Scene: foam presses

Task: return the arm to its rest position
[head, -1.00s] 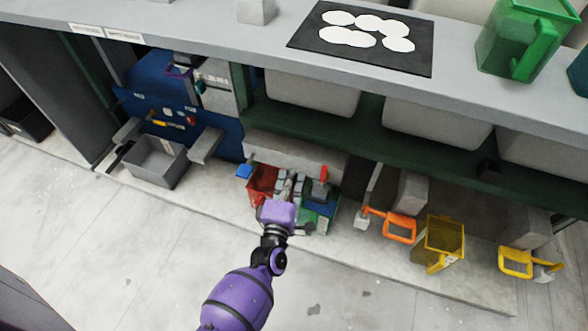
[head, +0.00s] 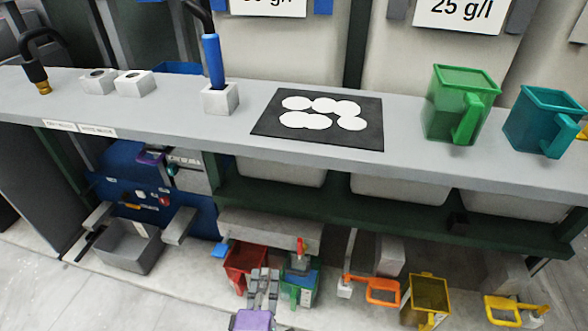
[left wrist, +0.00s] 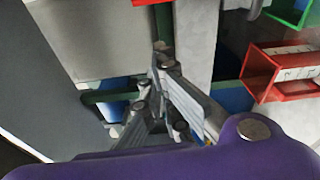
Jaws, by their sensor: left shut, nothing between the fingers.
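My left gripper (head: 262,289) is at the bottom of the head view, in front of the low shelf, with its purple body (head: 250,320) at the lower edge. Its grey fingers are closed and empty. In the left wrist view the closed fingers (left wrist: 160,85) point away above the purple housing (left wrist: 240,150). In the head view the gripper lies between a red container (head: 240,268) and a green container (head: 290,293) and overlaps them in the picture; I cannot tell whether it touches them. My right gripper is not in view.
The grey counter (head: 400,170) holds a black mat (head: 262,122) with white discs, a green jug (head: 455,105) and a teal jug (head: 540,125). Below are a grey bin (head: 128,248), a yellow container (head: 425,300) and an orange-handled tool (head: 380,290). Bare floor is at lower left.

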